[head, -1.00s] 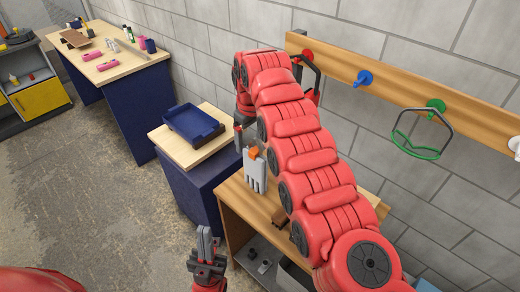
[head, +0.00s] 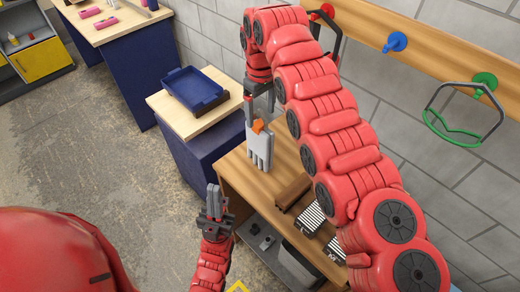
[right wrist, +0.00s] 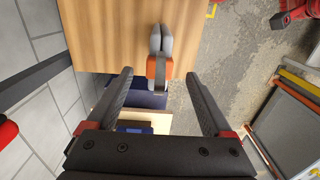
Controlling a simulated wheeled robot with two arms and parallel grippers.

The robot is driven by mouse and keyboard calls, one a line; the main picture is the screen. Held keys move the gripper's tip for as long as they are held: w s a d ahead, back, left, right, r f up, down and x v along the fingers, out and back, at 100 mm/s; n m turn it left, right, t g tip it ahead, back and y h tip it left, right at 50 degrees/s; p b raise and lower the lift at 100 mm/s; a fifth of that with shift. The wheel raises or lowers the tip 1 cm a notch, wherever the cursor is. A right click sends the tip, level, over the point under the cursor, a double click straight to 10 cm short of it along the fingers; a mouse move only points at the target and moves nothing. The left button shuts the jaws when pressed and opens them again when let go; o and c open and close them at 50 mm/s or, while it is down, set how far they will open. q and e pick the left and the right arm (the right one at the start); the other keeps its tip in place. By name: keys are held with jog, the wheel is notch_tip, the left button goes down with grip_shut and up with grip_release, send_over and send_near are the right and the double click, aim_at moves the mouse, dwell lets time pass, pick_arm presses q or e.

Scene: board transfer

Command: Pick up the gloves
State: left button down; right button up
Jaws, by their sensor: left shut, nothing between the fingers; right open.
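The gloves (head: 260,148), grey with an orange cuff, are at the far left end of the wooden bench top (head: 238,178). The right wrist view also shows the gloves (right wrist: 161,42), with their orange cuff toward my gripper. My right gripper (head: 259,103) is open, just above and behind the cuff. In the right wrist view its fingers (right wrist: 158,74) are spread either side of the cuff, and nothing is gripped. Whether they touch the gloves I cannot tell. My left gripper (head: 214,195) is shut and empty, in front of the bench and left of it.
A blue tray (head: 193,90) sits on a blue cabinet with a wooden top (head: 158,103), left of the bench. A brown block (head: 293,191) lies on the bench. A wall rail (head: 435,55) carries coloured hooks; safety glasses (head: 463,117) hang there. Open floor (head: 95,150) lies left.

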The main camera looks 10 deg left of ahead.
aim_at(260, 123)
jog(key=shift+s+f+p, duration=0.3)
jog(key=shift+f+p, duration=0.05)
jog(key=shift+f, duration=0.4)
jog(key=shift+w+f+p, duration=0.15)
jog(key=shift+f+p, duration=0.15)
jog(key=shift+p, duration=0.1)
notch_tip(260, 123, down, 4)
jog(key=p, duration=0.3)
jog(key=shift+w+a+f, duration=0.1)
jog(key=shift+w+f, duration=0.05)
jog(key=shift+f, duration=0.25)
jog(key=shift+w, duration=0.15)
jog(key=shift+c, duration=0.3)
grip_shut()
